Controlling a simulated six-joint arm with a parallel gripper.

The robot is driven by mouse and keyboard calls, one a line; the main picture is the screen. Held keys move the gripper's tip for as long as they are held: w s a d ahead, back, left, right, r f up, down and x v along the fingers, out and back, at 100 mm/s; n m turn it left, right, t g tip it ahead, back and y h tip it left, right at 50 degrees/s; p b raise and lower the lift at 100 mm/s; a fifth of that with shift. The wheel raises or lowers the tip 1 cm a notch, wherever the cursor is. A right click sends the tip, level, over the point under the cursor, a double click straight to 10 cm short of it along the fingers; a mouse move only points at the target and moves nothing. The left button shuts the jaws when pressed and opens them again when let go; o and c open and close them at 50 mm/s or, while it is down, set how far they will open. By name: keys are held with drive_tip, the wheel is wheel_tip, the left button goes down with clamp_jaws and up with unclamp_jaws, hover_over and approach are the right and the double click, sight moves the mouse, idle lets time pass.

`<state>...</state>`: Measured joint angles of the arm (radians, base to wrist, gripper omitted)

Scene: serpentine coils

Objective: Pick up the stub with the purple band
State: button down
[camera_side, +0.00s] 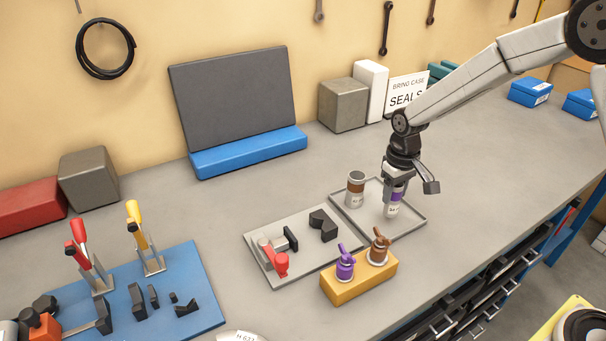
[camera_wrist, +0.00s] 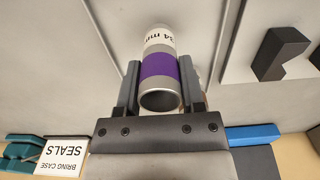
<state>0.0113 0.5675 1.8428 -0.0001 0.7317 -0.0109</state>
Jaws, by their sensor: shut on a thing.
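The stub with the purple band (camera_side: 393,208) is a short grey metal tube with a white label, upright in the side view. My gripper (camera_side: 397,182) is shut on it near its top, over the grey tray (camera_side: 413,228). I cannot tell whether its lower end touches the tray. In the wrist view the purple-banded stub (camera_wrist: 159,68) sits between the two fingers of my gripper (camera_wrist: 160,90), its open end facing the camera. A second stub with a brown band (camera_side: 355,188) stands upright in the tray's left part.
A yellow block (camera_side: 360,287) with a purple-handled fitting (camera_side: 345,262) and a brown-handled fitting (camera_side: 379,247) stands in front of the tray. A grey plate (camera_side: 281,262) with a red clamp and dark blocks lies left. The bench right of the tray is clear.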

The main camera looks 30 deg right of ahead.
drive_tip(key=shift+r, duration=2.35)
